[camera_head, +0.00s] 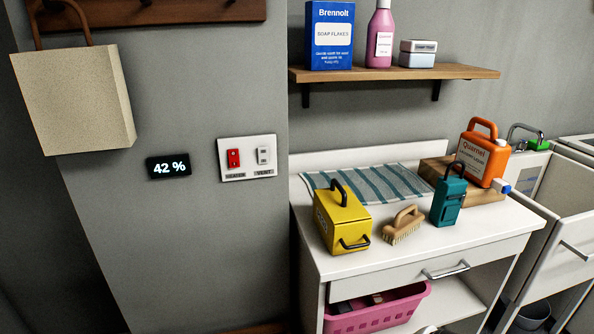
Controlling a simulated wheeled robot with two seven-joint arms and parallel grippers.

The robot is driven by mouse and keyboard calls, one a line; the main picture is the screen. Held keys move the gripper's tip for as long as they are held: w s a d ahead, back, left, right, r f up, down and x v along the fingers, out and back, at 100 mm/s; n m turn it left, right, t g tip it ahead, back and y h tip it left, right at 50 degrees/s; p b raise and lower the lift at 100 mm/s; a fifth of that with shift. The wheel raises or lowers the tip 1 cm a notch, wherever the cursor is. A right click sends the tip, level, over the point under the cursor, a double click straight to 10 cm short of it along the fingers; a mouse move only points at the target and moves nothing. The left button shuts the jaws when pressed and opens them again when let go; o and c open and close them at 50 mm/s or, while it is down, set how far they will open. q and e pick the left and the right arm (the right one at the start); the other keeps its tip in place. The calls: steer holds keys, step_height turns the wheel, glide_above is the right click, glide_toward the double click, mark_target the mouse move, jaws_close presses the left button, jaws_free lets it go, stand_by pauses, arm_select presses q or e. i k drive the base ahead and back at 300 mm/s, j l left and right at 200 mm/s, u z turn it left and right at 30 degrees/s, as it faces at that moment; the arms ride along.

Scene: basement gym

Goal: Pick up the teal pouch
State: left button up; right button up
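The teal pouch (448,202) stands upright on the white counter, with a dark loop handle on top and a small clasp on its front. It is right of a wooden scrubbing brush (403,227) and in front of a wooden block that carries an orange jug.
A yellow box (341,220) with dark handles stands left of the brush. A striped towel (370,183) lies behind. The orange jug (482,155) sits on the wooden block (483,197). A shelf (395,74) hangs above. A pink basket (377,314) is below the drawer.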

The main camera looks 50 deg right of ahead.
mark_target(449, 194)
steer(key=z, duration=2.55)
